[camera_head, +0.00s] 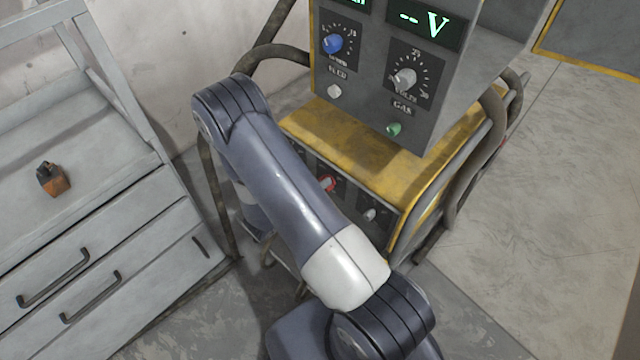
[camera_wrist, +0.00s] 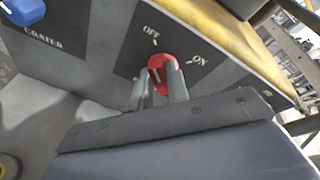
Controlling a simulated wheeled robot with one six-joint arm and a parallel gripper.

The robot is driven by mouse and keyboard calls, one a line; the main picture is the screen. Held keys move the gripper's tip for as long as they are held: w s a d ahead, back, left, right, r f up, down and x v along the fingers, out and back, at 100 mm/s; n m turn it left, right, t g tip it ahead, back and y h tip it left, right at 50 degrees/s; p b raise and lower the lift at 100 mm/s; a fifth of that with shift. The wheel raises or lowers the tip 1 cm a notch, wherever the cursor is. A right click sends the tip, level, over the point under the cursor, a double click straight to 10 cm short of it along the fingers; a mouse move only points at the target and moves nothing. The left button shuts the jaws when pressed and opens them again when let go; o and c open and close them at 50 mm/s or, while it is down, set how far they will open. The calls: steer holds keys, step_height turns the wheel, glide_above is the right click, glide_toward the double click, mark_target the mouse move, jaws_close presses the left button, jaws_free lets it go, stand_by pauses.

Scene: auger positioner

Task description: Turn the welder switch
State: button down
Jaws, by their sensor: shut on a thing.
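The welder switch is a round red knob (camera_wrist: 157,66) with a white mark, on the dark front panel of the welder. Its panel has an OFF label above it and an ON label to its right; the white mark looks nearer to OFF, but I cannot tell exactly. In the head view the red knob (camera_head: 327,184) shows just beside my arm. My gripper (camera_wrist: 159,83) is shut on the red knob, one finger on each side, partly covering it. In the head view my gripper is hidden behind my arm.
The welder has a yellow top (camera_head: 375,150) and a grey control box (camera_head: 440,95) above, with blue, grey and green knobs. A blue knob (camera_wrist: 22,10) sits by the CRATER label. A grey drawer cabinet (camera_head: 120,260) stands at left. Floor at right is clear.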

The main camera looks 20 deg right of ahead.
stand_by(0.4)
steer(key=c, duration=1.4)
jaws_free()
steer(key=shift+o, duration=0.2)
steer(key=v, duration=1)
steer(key=shift+a, duration=0.35)
steer(key=shift+s+r, duration=0.1)
steer(key=shift+s, duration=0.05)
steer(key=x, duration=1)
steer(key=shift+d, duration=0.35)
steer(key=shift+a, duration=0.1)
